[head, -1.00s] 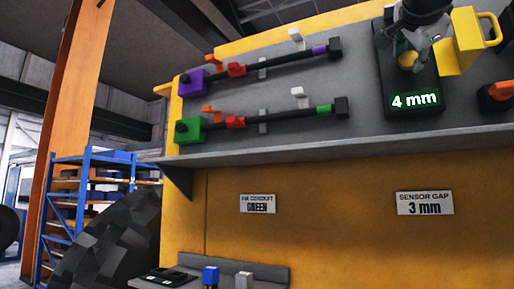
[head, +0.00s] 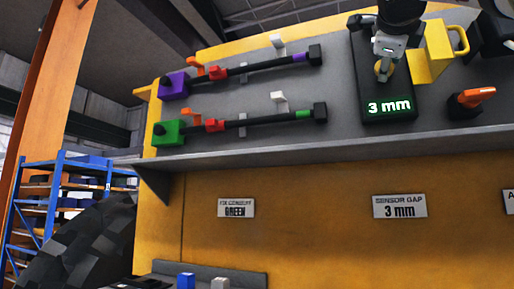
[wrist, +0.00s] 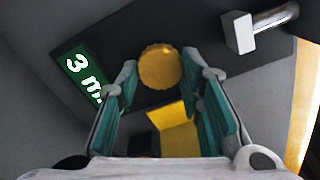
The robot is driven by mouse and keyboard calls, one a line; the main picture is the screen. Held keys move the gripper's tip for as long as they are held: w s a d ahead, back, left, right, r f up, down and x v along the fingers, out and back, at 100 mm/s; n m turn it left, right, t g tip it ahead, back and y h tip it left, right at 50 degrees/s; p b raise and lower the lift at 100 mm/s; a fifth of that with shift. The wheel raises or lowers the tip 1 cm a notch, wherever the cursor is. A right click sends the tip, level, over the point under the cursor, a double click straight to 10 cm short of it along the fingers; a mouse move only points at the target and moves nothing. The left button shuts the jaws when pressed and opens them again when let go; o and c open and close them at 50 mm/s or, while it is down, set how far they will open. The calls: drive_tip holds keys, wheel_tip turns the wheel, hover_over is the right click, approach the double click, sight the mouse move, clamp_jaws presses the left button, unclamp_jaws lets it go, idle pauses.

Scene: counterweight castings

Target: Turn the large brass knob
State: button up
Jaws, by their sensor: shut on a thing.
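The large brass knob (head: 381,72) sits on a dark upright panel above a green-lit display (head: 389,106) reading "3 mm". My gripper (head: 385,64) reaches it from above and is shut on it. In the wrist view the round, scalloped knob (wrist: 159,66) lies between the teal-padded fingertips (wrist: 166,80), with the display (wrist: 82,73) to the left. The knob's sides are partly hidden by the fingers in the head view. A plate (head: 399,206) below the shelf reads "SENSOR GAP 3 mm".
A yellow block with a handle (head: 432,54) stands close to the right of my gripper. An orange lever (head: 473,97) is farther right. Purple-ended (head: 172,86) and green-ended (head: 168,132) bars are on the left. A grey shelf edge (head: 300,153) juts out below.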

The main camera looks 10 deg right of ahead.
drive_tip(key=shift+m, duration=0.4)
drive_tip(key=o, duration=1.2)
drive_tip(key=shift+c, duration=0.2)
drive_tip(key=v, duration=1.2)
